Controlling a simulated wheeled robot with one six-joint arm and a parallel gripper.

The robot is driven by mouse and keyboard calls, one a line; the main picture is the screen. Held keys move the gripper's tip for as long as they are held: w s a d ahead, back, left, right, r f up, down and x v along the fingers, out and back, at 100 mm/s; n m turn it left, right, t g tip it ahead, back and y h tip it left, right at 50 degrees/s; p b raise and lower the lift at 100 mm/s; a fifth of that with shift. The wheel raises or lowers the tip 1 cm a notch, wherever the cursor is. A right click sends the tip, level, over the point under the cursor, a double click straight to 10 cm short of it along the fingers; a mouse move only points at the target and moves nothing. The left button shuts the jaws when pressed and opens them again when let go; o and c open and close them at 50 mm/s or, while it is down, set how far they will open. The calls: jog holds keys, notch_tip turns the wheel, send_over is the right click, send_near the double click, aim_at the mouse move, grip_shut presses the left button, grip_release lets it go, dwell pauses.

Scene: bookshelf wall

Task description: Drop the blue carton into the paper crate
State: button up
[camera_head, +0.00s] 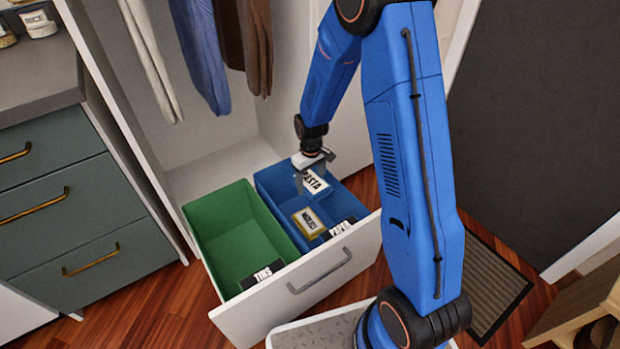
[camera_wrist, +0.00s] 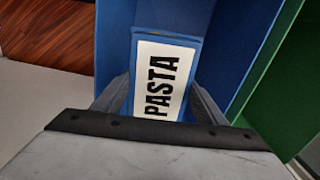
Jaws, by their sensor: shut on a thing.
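My gripper (camera_head: 313,174) is shut on the blue carton (camera_head: 317,184), which has a white label reading PASTA. The carton also shows between the fingers in the wrist view (camera_wrist: 165,82). The paper crate (camera_head: 275,189) is blue, with a dark PAPER label on its front, and stands in the pulled-out drawer. My gripper and the carton are over the back right part of this crate. I cannot tell how far the carton is above the crate's floor. The crate's blue walls surround the carton in the wrist view (camera_wrist: 232,50).
A yellowish box (camera_head: 308,222) with a white label lies in the front of the paper crate. A green crate (camera_head: 225,228) labelled TINS stands beside it on the left, empty. Clothes (camera_head: 200,50) hang above the drawer. A grey-green cabinet (camera_head: 60,210) stands at left.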

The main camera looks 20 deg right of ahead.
jog(key=shift+f, duration=0.15)
jog(key=o, duration=1.1)
jog(key=shift+o, duration=0.2)
notch_tip(320, 180, up, 17)
jog(key=shift+r, duration=0.2)
